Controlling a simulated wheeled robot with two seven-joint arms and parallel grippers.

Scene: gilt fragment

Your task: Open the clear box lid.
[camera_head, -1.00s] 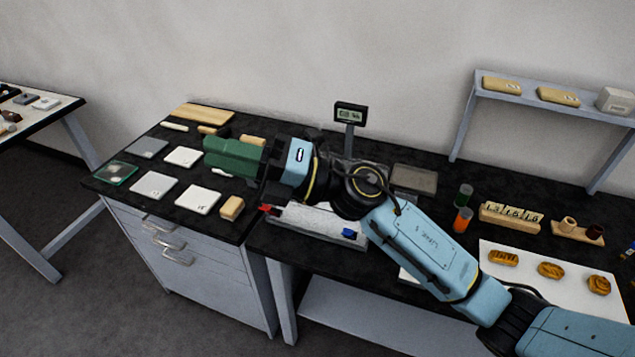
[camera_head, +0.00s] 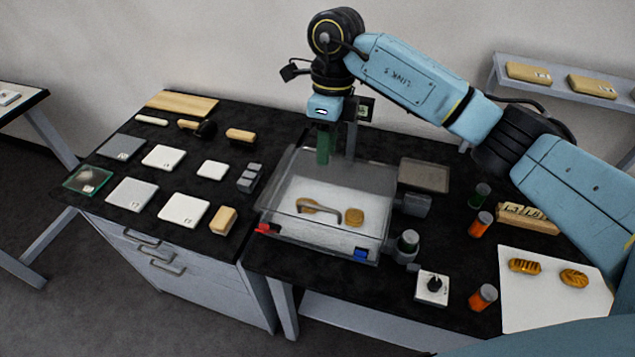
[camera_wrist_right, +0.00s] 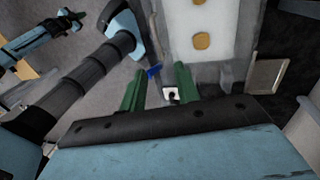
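The clear box (camera_head: 285,228) stands on the black bench, with a white floor and gold pieces inside. Its transparent lid seems to lie across the top; I cannot make out its exact angle. My right gripper (camera_head: 323,158) points down at the rear edge of the box, away from the handle. In the wrist view its green fingers (camera_wrist_right: 158,88) are apart with nothing held between them. What looks like my left gripper (camera_wrist_right: 70,17) shows small in the wrist view, its jaws unclear.
A red clip (camera_head: 263,229) and a blue clip (camera_head: 361,254) sit at the box's front corners. Grey knobs (camera_head: 407,243) are on the right. Several pale tiles (camera_head: 184,210) lie left; orange-filled vials (camera_head: 482,297) stand right.

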